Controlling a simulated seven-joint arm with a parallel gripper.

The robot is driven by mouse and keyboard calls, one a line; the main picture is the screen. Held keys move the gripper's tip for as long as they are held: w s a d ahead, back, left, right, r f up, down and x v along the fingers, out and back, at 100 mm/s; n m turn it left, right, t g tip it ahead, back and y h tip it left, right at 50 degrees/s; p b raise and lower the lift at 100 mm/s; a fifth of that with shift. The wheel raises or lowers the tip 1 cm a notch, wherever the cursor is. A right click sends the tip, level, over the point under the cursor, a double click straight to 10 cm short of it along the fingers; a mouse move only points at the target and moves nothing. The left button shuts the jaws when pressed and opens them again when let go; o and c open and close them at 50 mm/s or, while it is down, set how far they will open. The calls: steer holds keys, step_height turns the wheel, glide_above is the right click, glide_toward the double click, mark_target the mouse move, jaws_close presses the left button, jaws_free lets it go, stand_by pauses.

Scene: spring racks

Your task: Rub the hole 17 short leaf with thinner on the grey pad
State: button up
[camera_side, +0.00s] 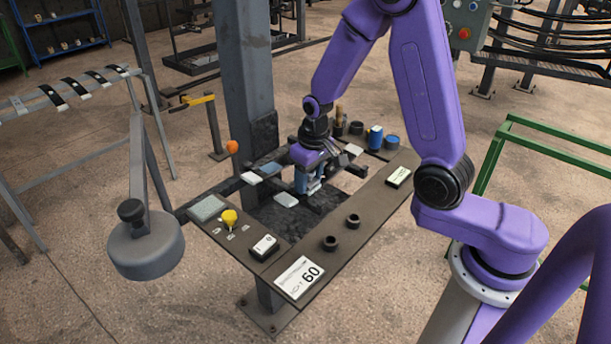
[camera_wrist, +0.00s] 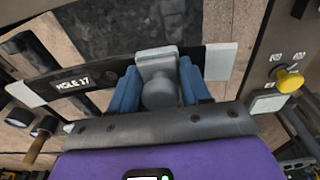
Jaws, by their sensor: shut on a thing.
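My gripper (camera_side: 308,188) is over the dark frame of the bench, its two blue fingers shut on a grey pad (camera_wrist: 158,62) with a round knob. The fingers (camera_wrist: 158,92) stand on both sides of the knob in the wrist view. The hole 17 leaf (camera_wrist: 112,74) is a black strip marked "HOLE-17" with pale ends. It runs across beneath the pad, which covers part of its middle. I cannot tell whether pad and leaf touch. In the side view my gripper hides much of the leaf, and one pale end (camera_side: 250,178) shows at left.
A yellow-knobbed piece (camera_side: 229,217) and a light grey square (camera_side: 207,207) lie on the bench's left side. A blue can (camera_side: 375,137) and dark cups (camera_side: 353,220) stand on the bench. A post (camera_side: 248,80) rises behind. A heavy round weight (camera_side: 146,245) hangs at left.

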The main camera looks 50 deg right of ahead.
steer(key=shift+w, duration=0.1)
stand_by(0.3)
steer(key=shift+w, duration=0.9)
steer(key=shift+s, duration=0.1)
steer(key=shift+s, duration=0.95)
steer(key=shift+w, duration=0.1)
steer(key=shift+w, duration=0.95)
steer(key=shift+s, duration=0.2)
steer(key=shift+s, duration=0.85)
